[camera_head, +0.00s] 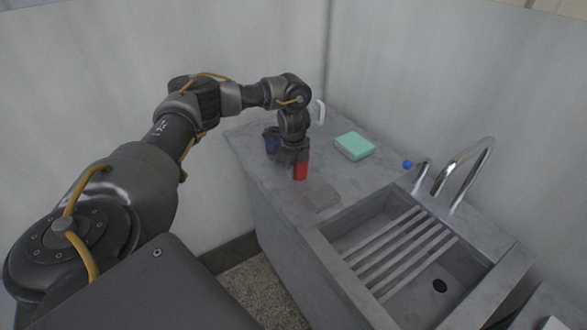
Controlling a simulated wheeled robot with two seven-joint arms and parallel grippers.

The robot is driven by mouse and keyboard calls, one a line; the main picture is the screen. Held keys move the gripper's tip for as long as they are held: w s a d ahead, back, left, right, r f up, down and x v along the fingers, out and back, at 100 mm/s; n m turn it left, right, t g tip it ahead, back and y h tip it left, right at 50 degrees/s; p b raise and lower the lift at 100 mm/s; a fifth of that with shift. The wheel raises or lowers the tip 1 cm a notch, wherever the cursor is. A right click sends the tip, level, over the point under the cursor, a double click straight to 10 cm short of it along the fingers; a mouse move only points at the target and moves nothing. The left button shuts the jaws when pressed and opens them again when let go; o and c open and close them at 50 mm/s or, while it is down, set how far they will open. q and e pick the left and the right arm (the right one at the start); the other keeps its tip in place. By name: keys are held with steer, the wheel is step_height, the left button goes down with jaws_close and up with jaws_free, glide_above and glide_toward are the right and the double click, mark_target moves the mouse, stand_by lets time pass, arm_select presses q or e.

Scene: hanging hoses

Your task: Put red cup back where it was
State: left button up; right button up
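A red cup (301,172) stands on the grey counter, close to its left front part. My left gripper (297,160) points down at the cup, and its lower end covers the cup's upper part. The fingers are small and dark, so I cannot tell whether they are closed on the cup. My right gripper is not in view.
A green box-like item (354,146) lies on the counter (262,150), right of the cup. A flat grey square (321,195) lies in front of the cup. A sink (345,240) with slats and a curved metal faucet (470,172) is at the right. Walls stand behind.

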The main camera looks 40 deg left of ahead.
arm_select(q)
steer(key=shift+r, duration=0.1)
step_height(320, 180, up, 12)
steer(key=p, duration=0.1)
steer(key=shift+s+d+p, duration=0.3)
steer(key=shift+s+p, duration=0.05)
steer(key=shift+p, duration=0.05)
stand_by(0.6)
